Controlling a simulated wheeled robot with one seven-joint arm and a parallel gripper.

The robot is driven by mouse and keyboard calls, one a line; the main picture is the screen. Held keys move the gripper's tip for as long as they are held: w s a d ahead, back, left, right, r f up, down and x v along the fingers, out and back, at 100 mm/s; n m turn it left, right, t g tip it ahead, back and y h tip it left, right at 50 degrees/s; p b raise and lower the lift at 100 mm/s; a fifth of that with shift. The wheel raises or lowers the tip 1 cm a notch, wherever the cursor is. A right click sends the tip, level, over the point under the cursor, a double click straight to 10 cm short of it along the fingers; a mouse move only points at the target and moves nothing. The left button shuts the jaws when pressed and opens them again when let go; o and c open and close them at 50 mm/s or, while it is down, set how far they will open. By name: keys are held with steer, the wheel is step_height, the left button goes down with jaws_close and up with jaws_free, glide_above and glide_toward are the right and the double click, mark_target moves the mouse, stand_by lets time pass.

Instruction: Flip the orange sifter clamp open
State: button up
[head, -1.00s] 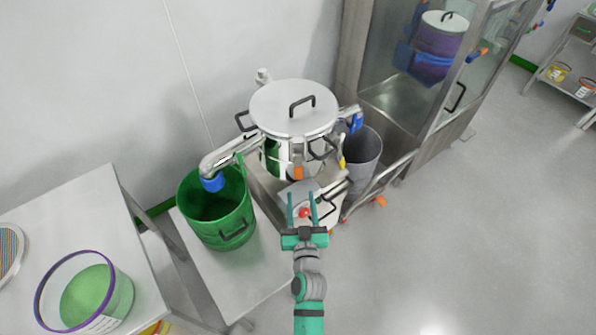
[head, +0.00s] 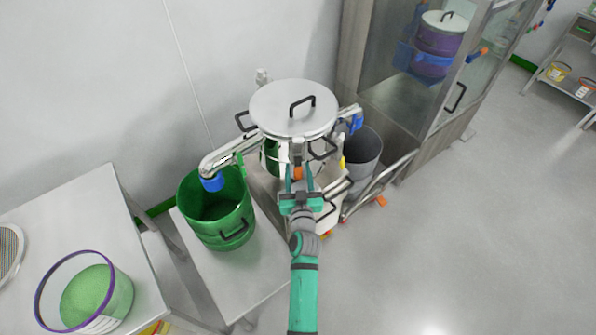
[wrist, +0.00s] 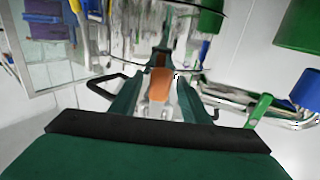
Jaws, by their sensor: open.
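The orange sifter clamp (head: 298,173) sits on the front of the steel sifter (head: 292,110), below its lid. In the wrist view the orange clamp tab (wrist: 159,83) shows between my two fingers, with pale metal below it. My gripper (head: 299,174) is open, with its fingers pointing at the sifter front and one on each side of the clamp. I cannot tell whether the fingers touch it. The gripper and fingers hide part of the clamp and its mounting in the head view.
A green bin (head: 216,208) stands left under the sifter's blue-ended spout. A grey bin (head: 362,150) stands right. Black handles stick out around the sifter, one (wrist: 104,84) close to my fingers.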

jaws_close()
steer(key=shift+w, duration=0.1)
steer(key=shift+w+d, duration=0.1)
stand_by(0.4)
